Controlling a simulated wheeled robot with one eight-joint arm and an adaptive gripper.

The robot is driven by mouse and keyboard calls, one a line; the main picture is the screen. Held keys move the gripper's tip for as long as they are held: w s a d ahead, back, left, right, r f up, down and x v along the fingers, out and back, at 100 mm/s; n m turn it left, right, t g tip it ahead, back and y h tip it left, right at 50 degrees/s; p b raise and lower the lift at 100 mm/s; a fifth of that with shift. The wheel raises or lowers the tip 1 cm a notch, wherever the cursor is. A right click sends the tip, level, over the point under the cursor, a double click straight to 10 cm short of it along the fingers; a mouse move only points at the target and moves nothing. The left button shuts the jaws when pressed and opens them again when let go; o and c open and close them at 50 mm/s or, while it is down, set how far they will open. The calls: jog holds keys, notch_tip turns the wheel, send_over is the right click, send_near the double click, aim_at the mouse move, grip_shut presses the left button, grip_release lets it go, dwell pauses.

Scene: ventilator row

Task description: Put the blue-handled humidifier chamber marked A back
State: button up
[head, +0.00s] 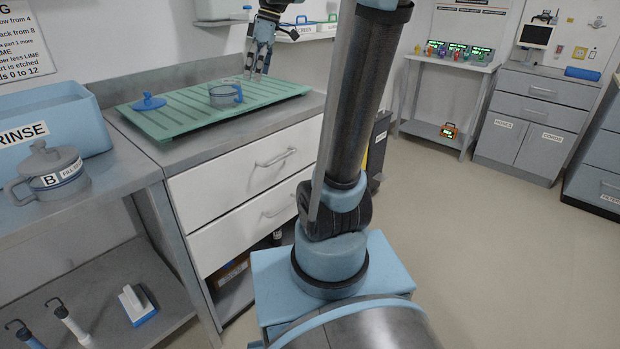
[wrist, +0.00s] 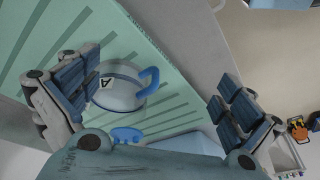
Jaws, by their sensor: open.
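The clear humidifier chamber (head: 226,96) with a blue handle stands on the green ribbed drain tray (head: 165,123). The wrist view shows the chamber (wrist: 122,98) with an "A" label and its blue handle (wrist: 150,82). My gripper (head: 259,72) is open and empty, above the tray and up and to the right of the chamber in the head view. In the wrist view my gripper (wrist: 160,95) has its fingers spread wide, with the chamber closer to the left finger. That finger partly covers the chamber's edge.
A blue lid (head: 149,102) lies on the tray's left part. A grey lidded pot marked B (head: 56,178) and a blue RINSE bin (head: 50,120) stand at left. A wall shelf (head: 308,33) with colored handled items is behind my gripper. Open floor lies at right.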

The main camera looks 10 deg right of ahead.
jog(key=s+d+f+m+h, duration=0.1)
jog(key=s+d+f+m, duration=0.2)
jog(key=s+f+m, duration=0.2)
jog(key=s+d+f+m+t+h, duration=0.1)
jog(key=s+d+f+m, duration=0.3)
jog(key=s+f, duration=0.6)
jog(key=s+d+f+m+t+h, duration=0.1)
jog(key=s+d+f+m, duration=0.3)
jog(key=s+f, duration=0.4)
notch_tip(320, 180, down, 2)
jog(key=shift+s+d+f+m, duration=0.1)
jog(key=shift+s+d+m, duration=0.1)
jog(key=shift+m, duration=0.6)
jog(key=shift+w+f, duration=0.2)
jog(key=shift+w, duration=0.15)
